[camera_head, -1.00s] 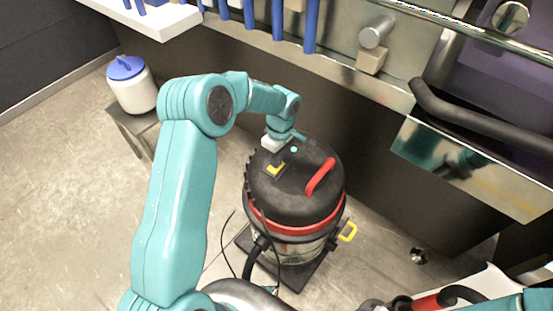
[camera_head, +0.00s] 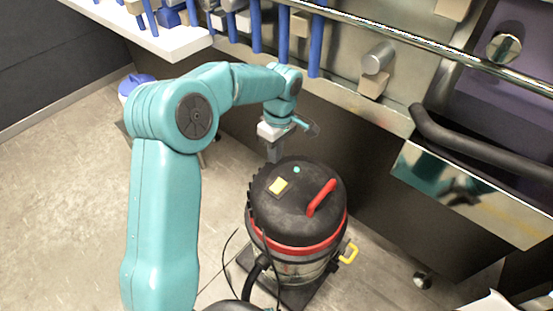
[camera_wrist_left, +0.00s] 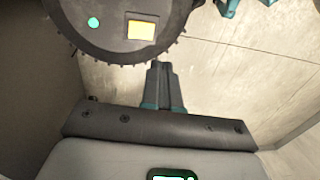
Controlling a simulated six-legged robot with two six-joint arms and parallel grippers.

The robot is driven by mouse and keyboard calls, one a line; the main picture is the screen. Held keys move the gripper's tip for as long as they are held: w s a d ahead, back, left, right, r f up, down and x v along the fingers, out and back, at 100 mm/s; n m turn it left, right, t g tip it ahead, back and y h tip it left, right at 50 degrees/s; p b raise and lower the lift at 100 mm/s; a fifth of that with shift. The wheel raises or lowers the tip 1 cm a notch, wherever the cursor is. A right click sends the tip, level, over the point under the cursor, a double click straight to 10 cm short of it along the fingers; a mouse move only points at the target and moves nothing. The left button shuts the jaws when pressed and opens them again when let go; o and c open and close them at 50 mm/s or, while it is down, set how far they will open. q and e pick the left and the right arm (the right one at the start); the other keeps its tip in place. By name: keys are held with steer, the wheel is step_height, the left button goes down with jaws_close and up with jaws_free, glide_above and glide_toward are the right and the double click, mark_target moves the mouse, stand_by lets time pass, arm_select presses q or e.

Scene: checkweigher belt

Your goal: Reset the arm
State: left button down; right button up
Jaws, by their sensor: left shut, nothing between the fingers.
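My left arm comes in from the left in the head view. My left gripper (camera_head: 274,155) hangs at its end, pointing down, just behind the vacuum cleaner's lid. In the left wrist view its fingers (camera_wrist_left: 162,68) are together with nothing between them. The vacuum cleaner (camera_head: 298,215) has a black lid, a red handle, a yellow switch and a green button. Part of its lid (camera_wrist_left: 90,45) shows at the top left of the wrist view, apart from the fingers. My right gripper is not in view.
A white container with a blue lid (camera_head: 134,82) stands at the left, partly hidden by my arm. A white shelf edge (camera_head: 165,45) and blue posts (camera_head: 284,32) are behind my arm. A black rail (camera_head: 470,130) is at the right. Floor at the left is open.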

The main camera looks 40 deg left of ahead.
arm_select(q)
steer(key=shift+d, duration=0.1)
stand_by(0.5)
steer(key=s+d+f+m+t+h, duration=0.1)
steer(key=s+d+f+m+h, duration=0.1)
steer(key=s+d+f+m, duration=0.5)
steer(key=s+d+f+m+h, duration=0.2)
steer(key=s+d+f+m, duration=0.6)
steer(key=s+d+f, duration=0.5)
step_height(320, 180, down, 4)
steer(key=shift+s+f+t, duration=0.1)
steer(key=shift+s+t, duration=0.3)
steer(key=shift+s, duration=0.15)
